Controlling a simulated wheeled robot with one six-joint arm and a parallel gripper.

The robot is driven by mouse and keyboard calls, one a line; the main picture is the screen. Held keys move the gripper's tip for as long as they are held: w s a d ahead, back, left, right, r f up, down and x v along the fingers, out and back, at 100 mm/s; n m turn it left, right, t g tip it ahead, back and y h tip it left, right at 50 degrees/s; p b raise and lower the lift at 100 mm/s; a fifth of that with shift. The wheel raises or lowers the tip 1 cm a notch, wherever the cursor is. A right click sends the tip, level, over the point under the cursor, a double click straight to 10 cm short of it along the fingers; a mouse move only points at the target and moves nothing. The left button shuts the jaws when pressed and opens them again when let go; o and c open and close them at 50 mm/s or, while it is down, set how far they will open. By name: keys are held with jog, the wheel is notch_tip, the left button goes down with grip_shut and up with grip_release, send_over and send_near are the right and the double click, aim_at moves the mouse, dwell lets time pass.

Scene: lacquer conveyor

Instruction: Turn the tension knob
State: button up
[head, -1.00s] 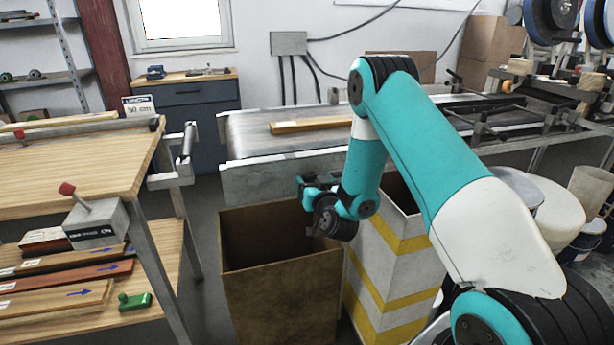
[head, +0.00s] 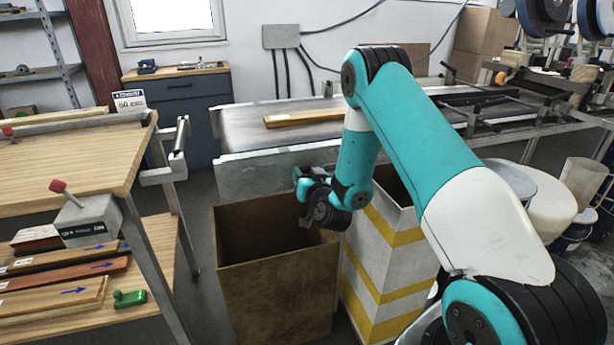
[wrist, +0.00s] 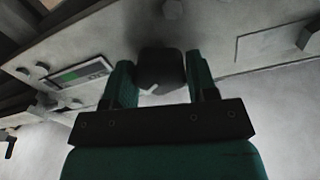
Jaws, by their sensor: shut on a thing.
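The black tension knob (wrist: 160,70), with a pale mark on its face, shows in the wrist view against the grey side panel (wrist: 215,40) of the conveyor. My gripper (wrist: 160,82) is shut on it, one green finger on each side. In the head view my gripper (head: 303,183) is at the conveyor's front side, above the back of an open brown bin. The knob is hidden there.
The brown bin (head: 275,290) and a white-and-yellow striped bin (head: 385,270) stand below my arm. A wooden board (head: 300,118) lies on the conveyor belt (head: 250,130). A wooden workbench (head: 70,165) is at left. A panel with a green display (wrist: 80,74) is left of the knob.

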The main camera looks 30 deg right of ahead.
jog(key=m+b, duration=0.1)
jog(key=m, duration=0.2)
jog(key=shift+f, duration=0.1)
jog(key=shift+m+b, duration=0.85)
jog(key=shift+m, duration=1.25)
jog(key=o, duration=0.9)
